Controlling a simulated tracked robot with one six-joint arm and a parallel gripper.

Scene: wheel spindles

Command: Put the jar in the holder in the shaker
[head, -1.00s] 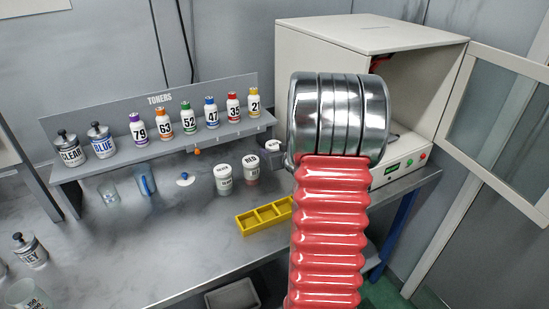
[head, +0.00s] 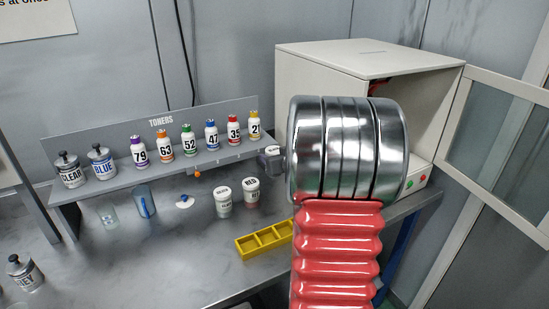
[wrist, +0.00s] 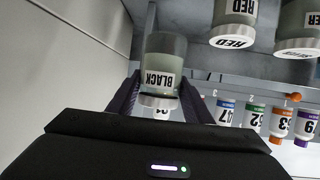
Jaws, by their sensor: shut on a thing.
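The jar labelled BLACK (wrist: 163,68) is between the two dark fingers of my gripper (wrist: 158,98) in the wrist view, and the gripper is shut on it. The label reads upside down there. In the head view my arm hides most of the gripper and the jar. The shaker (head: 365,60) is the white cabinet at the back right of the bench in the head view. Its windowed door (head: 500,140) stands open to the right. My arm covers much of the shaker's opening, so I cannot make out the holder inside.
Two white-labelled jars (head: 223,203) stand on the bench, left of my arm. A yellow compartment tray (head: 263,240) lies in front of them. The toner shelf (head: 160,165) carries several coloured bottles and two cans. Two clear cups (head: 145,203) stand below it.

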